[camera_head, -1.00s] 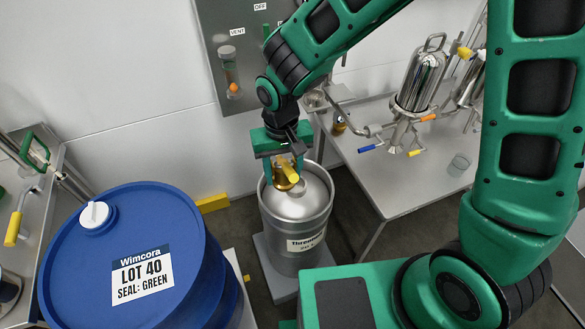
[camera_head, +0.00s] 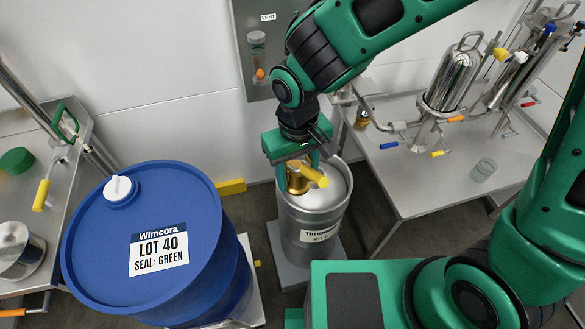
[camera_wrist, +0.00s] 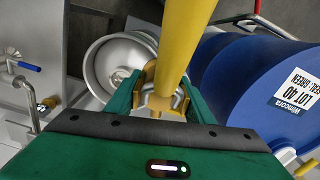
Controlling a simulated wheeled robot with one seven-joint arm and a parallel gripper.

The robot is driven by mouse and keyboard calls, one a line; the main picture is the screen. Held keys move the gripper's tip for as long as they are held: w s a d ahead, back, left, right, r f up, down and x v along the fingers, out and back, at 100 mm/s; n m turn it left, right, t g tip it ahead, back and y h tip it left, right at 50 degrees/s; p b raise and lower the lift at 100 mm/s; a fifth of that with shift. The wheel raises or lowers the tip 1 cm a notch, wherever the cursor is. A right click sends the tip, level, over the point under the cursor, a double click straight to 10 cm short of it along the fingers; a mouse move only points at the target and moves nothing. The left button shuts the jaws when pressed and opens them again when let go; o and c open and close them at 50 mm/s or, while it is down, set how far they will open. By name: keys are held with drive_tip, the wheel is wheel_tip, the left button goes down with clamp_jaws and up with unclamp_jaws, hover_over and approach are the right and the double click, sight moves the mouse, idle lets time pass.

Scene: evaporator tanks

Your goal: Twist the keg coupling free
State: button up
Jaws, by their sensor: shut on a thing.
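The keg coupling (camera_head: 297,182) is a brass body with a yellow lever handle (camera_head: 315,176). My gripper (camera_head: 294,180) is shut on its brass body, one green finger on each side. The steel keg (camera_head: 312,222) stands upright below on a grey base. In the wrist view, the coupling (camera_wrist: 160,100) sits between my fingers, and its handle runs up across the picture. The keg's top (camera_wrist: 105,58) shows to the left with its centre fitting (camera_wrist: 120,76) exposed, so the coupling appears apart from the fitting. The exact gap cannot be told.
A blue drum (camera_head: 205,240) labelled LOT 40 stands close left of the keg. A steel table (camera_head: 430,190) with filter housings (camera_head: 453,78) is on the right. Another bench (camera_head: 75,150) is at far left. A wall panel (camera_head: 262,45) is behind.

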drive_tip(key=shift+s+d+n, duration=0.25)
drive_tip(key=shift+d+n, duration=0.55)
drive_tip(key=shift+n, duration=0.1)
drive_tip(key=shift+s+d+n, duration=0.25)
drive_tip(key=shift+d+n, duration=0.55)
drive_tip(key=shift+n, duration=0.1)
drive_tip(key=shift+d+n, duration=1)
drive_tip(key=shift+d, duration=0.1)
drive_tip(key=o, duration=1.6)
drive_tip(key=shift+c, duration=0.2)
wheel_tip(320, 180, up, 8)
